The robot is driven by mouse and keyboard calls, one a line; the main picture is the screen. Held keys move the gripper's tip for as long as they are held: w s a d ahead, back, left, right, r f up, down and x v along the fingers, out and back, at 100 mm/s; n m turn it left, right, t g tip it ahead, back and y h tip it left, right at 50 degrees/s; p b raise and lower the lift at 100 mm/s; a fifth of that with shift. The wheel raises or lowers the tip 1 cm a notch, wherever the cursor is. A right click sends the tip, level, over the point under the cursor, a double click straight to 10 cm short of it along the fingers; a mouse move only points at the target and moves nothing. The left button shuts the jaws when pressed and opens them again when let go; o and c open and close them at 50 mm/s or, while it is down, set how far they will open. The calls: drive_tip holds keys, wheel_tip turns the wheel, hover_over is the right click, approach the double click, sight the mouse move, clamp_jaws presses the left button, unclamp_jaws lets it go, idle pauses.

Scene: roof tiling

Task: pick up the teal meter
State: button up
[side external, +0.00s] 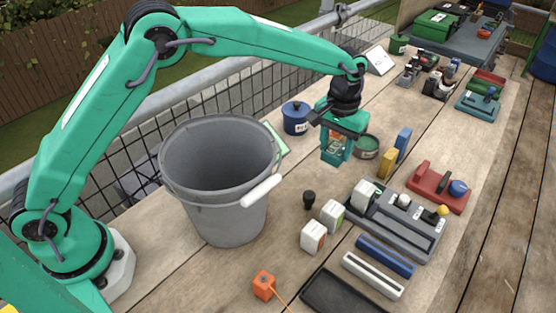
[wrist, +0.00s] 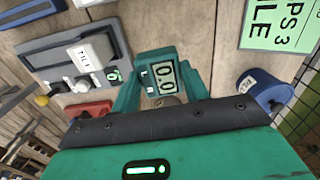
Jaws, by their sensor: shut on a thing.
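The teal meter (wrist: 159,78) has a pale display reading 0.0. In the wrist view it sits between the teal fingers of my gripper (wrist: 156,95), which is shut on it. In the side view my gripper (side external: 336,148) points down beyond the grey bucket, and the meter (side external: 334,152) shows between the fingers. I cannot tell exactly how far it is above the boards.
The large grey bucket (side external: 218,165) stands left of my gripper. A blue pot (side external: 296,118) and a green tin (side external: 366,146) are close by. A grey tray with blocks (side external: 412,233), a yellow block (side external: 388,164) and a red tool (side external: 435,185) lie to the right.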

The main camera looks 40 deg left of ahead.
drive_tip(key=shift+s+d+r, duration=1.05)
drive_tip(key=shift+s+d, duration=0.1)
drive_tip(key=shift+s, duration=0.1)
